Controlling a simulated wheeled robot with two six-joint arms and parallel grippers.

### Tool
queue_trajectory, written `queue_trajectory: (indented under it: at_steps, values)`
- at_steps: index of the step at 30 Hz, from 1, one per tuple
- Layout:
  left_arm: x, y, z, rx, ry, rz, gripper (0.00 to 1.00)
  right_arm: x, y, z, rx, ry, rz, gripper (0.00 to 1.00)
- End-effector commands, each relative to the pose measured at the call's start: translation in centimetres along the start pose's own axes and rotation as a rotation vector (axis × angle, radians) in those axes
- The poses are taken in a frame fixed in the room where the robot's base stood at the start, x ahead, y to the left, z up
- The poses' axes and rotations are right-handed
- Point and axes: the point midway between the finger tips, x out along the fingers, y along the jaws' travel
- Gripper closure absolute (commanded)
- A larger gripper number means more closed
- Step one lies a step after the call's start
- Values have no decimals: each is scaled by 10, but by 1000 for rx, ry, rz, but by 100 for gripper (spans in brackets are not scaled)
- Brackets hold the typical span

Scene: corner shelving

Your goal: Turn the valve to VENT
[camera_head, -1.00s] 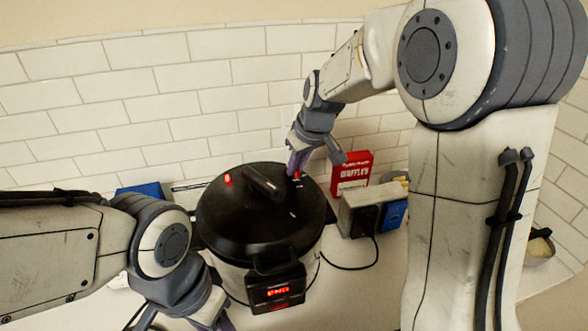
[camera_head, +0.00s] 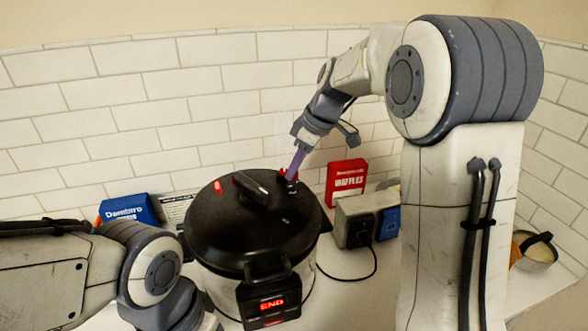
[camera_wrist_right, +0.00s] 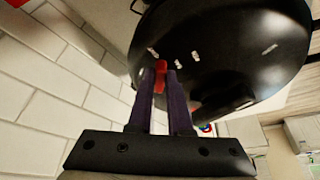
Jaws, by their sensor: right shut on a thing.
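A black-lidded pressure cooker (camera_head: 225,232) stands on the counter in the head view. Its valve, with a red part (camera_wrist_right: 161,76), sits near the back right of the lid. The same red part shows in the head view (camera_head: 283,172). My right gripper (camera_head: 291,176) reaches down to the valve from above, its purple fingers shut on it. In the right wrist view the fingers (camera_wrist_right: 166,74) stand on either side of the red part. White marks on the lid beside it are too small to read. My left arm is at lower left; its fingers are out of frame.
A red waffles box (camera_head: 346,182) stands behind the cooker to the right, beside a wall-side outlet block (camera_head: 352,226) with a black cord. A blue box (camera_head: 128,209) is at the back left, a can (camera_head: 536,252) at the far right. The tiled wall is close behind.

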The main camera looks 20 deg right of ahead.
Motion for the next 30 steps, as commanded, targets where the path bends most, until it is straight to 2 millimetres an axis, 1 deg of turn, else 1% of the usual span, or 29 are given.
queue_trajectory:
  at_steps: [11, 12, 13, 14, 24, 26, 29, 30]
  values:
    - [0, 0, 0, 0, 0, 0, 50, -1, 1, 0, -5, -1, 1, 100]
    - [0, 0, 0, 0, 0, 0, 50, -1, 1, 0, -5, -1, 1, 68]
    - [0, 0, 0, 0, 0, 0, 50, -1, 1, 0, -5, -1, 1, 56]
    - [0, 0, 0, 0, 0, 0, 50, 0, 1, 0, -5, -1, 1, 52]
    - [1, 0, 0, 0, 0, 0, 50, -2, 0, 0, -4, 0, 1, 52]
    - [2, 0, 0, 0, 0, 0, 50, -7, 1, 0, -4, 1, 2, 52]
    - [6, 0, 0, 0, 0, 0, 50, -21, 1, 0, -4, 2, 5, 52]
    - [8, -1, 0, 0, 0, 0, 50, -29, 1, 1, -4, 2, 6, 52]
